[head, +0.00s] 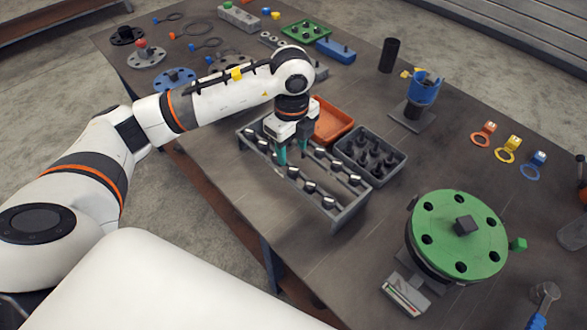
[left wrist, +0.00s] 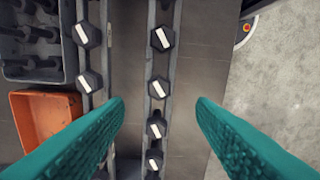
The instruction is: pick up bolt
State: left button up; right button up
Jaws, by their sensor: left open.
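Several dark hex-headed bolts with white marks sit in two rows in a grey rack (head: 343,222). In the left wrist view one bolt (left wrist: 162,39) of the nearer row is at the top, and another bolt (left wrist: 157,127) lies between the fingers in the picture. The other row has a bolt (left wrist: 88,82) at the left. My left gripper (head: 292,155) is open over the rack, teal fingers pointing down, with nothing held. In the left wrist view its fingers (left wrist: 160,112) stand on both sides of the nearer row. My right gripper is not in view.
An orange bin (head: 332,121) and a dark bin (head: 370,154) of dark parts stand behind the rack. A green flange (head: 459,235) is at the right. Coloured tags and a blue cup (head: 424,88) are farther back. The table's front edge runs close to the rack.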

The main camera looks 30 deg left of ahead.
aim_at(293, 169)
pick_arm(q)
jog(key=shift+w+f, duration=0.4)
jog(key=shift+f, duration=0.45)
jog(key=shift+s+f+p, duration=0.1)
jog(key=shift+f+p, duration=0.25)
jog(key=shift+p, duration=0.05)
jog(key=f, duration=0.1)
jog(key=f+p, duration=0.1)
jog(key=f, duration=0.1)
jog(key=shift+s+d+f, duration=0.1)
jog(key=shift+s+f, duration=0.1)
jog(key=shift+s, duration=0.15)
jog(key=shift+w+f, duration=0.15)
jog(key=shift+f, duration=0.3)
jog(key=shift+r, duration=0.1)
grip_shut()
